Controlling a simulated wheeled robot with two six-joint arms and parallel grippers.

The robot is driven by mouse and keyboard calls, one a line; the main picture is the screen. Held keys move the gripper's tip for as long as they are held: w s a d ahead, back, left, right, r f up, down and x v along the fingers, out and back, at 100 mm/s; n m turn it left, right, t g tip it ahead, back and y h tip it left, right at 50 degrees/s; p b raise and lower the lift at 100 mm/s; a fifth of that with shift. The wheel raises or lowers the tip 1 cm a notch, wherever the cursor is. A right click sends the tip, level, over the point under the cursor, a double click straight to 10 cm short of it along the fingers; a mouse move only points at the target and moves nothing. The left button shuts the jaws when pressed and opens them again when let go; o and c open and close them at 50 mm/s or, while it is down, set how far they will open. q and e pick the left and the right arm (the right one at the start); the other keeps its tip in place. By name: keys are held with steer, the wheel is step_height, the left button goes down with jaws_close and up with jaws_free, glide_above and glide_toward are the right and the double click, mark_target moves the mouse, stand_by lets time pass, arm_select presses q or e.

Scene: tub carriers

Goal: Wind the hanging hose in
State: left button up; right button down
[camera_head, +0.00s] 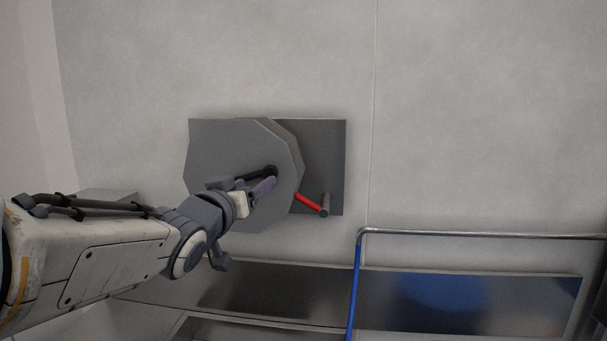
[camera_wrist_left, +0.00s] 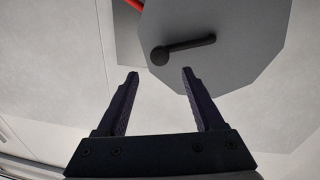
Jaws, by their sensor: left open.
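A hose reel (camera_head: 222,150) with a grey, many-sided disc is mounted on a grey wall plate (camera_head: 325,150). The disc also shows in the left wrist view (camera_wrist_left: 255,40). A black crank (camera_wrist_left: 188,46) with a round end sits on the disc's face. It shows in the head view (camera_head: 262,172), partly behind my gripper. A short length of red hose (camera_head: 307,201) comes out low at the reel's right side, with a dark end. My left gripper (camera_head: 256,183) is open and empty in front of the disc, its fingertips (camera_wrist_left: 160,73) just short of the crank's round end. My right gripper is not in view.
A metal rail (camera_head: 480,233) with a blue upright (camera_head: 354,290) stands at the lower right. Behind it is a long grey panel or shelf (camera_head: 520,290) with a blue patch. The wall above and right of the reel is bare.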

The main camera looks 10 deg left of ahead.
mark_target(269, 175)
arm_select(q)
steer(key=w+p, duration=0.1)
steer(key=w, duration=0.4)
steer(key=w+d+p, duration=0.1)
steer(key=w, duration=0.2)
steer(key=shift+w+p, duration=0.15)
steer(key=shift+p, duration=0.15)
steer(key=shift+w+f, duration=0.1)
steer(key=shift+w, duration=0.35)
jaws_close()
steer(key=shift+d, duration=0.1)
stand_by(0.5)
